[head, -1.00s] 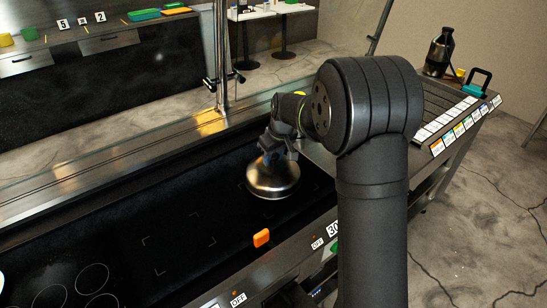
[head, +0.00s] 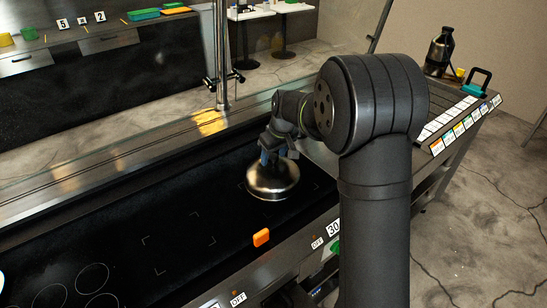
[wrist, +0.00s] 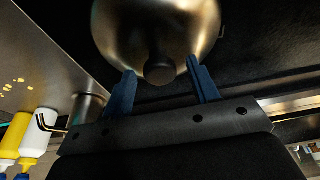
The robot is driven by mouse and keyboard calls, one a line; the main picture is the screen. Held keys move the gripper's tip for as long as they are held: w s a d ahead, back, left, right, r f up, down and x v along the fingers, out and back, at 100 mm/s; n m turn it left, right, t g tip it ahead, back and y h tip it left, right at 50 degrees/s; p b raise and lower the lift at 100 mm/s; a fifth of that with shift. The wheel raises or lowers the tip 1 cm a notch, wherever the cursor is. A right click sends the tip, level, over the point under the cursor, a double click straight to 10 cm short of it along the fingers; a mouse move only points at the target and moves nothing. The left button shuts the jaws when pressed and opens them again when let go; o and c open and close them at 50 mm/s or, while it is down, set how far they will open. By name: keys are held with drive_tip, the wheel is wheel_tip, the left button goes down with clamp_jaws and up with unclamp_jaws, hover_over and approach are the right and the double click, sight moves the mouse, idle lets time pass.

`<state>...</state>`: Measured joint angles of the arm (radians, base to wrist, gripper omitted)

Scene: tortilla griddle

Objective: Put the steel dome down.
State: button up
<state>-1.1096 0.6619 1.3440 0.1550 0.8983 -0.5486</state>
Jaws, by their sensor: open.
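The steel dome (head: 272,184) sits rim down on the black griddle (head: 190,205), inside one of its marked corner areas. In the wrist view the shiny dome (wrist: 130,30) fills the top, with its dark round knob (wrist: 160,70) facing me. My gripper (wrist: 161,66) is open; its two blue fingers stand to the left and right of the knob, with a gap on each side. In the head view my gripper (head: 277,152) is just above the dome. My wrist partly hides the dome's top there.
Labelled containers (head: 460,125) line the right end, with a dark bottle (head: 441,50) behind. Squeeze bottles (wrist: 38,130) show in the wrist view. The griddle's left is mostly clear.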

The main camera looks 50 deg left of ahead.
drive_tip(key=v, duration=1)
drive_tip(key=shift+r, duration=0.35)
approach(280, 171)
drive_tip(key=a+f, duration=0.6)
drive_tip(key=shift+s+f, duration=0.1)
drive_tip(key=shift+f, duration=0.1)
wheel_tip(280, 171, up, 3)
drive_tip(key=shift+f, duration=0.1)
drive_tip(key=shift+r, duration=0.65)
drive_tip(key=shift+f, duration=0.1)
